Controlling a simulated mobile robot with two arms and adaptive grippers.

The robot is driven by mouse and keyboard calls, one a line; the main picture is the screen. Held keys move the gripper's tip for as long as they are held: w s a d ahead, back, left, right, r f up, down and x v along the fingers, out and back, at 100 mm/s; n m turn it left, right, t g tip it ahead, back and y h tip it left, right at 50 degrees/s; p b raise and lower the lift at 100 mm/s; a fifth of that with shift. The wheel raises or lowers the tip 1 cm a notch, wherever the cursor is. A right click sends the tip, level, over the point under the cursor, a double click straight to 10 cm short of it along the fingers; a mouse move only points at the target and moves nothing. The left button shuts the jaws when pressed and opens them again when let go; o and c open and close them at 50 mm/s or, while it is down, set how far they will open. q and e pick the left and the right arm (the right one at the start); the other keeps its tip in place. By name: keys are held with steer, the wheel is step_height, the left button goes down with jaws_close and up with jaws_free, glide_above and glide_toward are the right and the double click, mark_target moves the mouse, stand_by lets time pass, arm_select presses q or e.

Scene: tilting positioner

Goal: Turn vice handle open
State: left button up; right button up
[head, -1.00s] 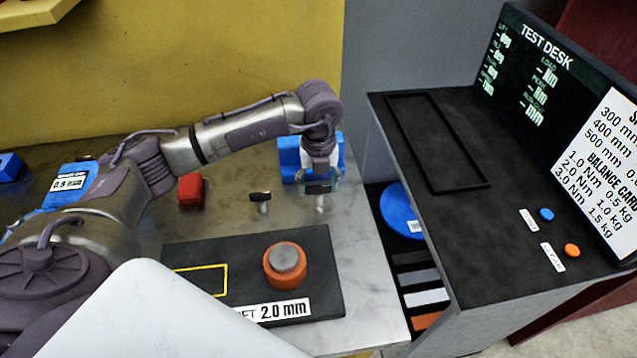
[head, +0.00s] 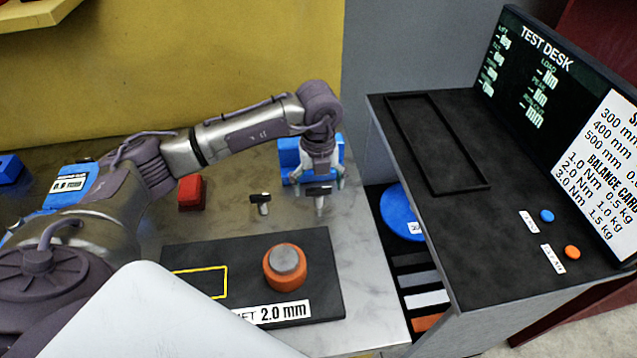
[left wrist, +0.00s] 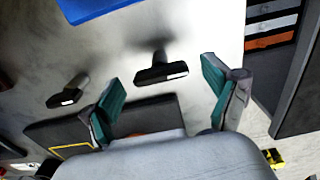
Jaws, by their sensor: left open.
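A T-shaped handle (head: 319,204) with a black bar and pale stem stands on the grey bench, in front of a blue block (head: 289,153) that may be the vice. My left gripper (head: 316,183) is open over this handle, fingers to either side in the head view. In the left wrist view the black bar (left wrist: 162,73) shows between the open teal-padded fingers (left wrist: 160,88); I see no contact. A second T-handle (head: 260,199) stands to the left, also in the wrist view (left wrist: 66,98). My right gripper is not in view.
A red block (head: 191,191) lies left of the handles. A dark plate (head: 240,310) with an orange, grey-topped knob (head: 285,267) lies in front. The test desk (head: 470,225) stands to the right across a gap holding a blue disc (head: 398,207).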

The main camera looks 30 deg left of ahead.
mark_target(318, 188)
arm_select(q)
step_height(318, 188, up, 12)
stand_by(0.6)
stand_by(0.4)
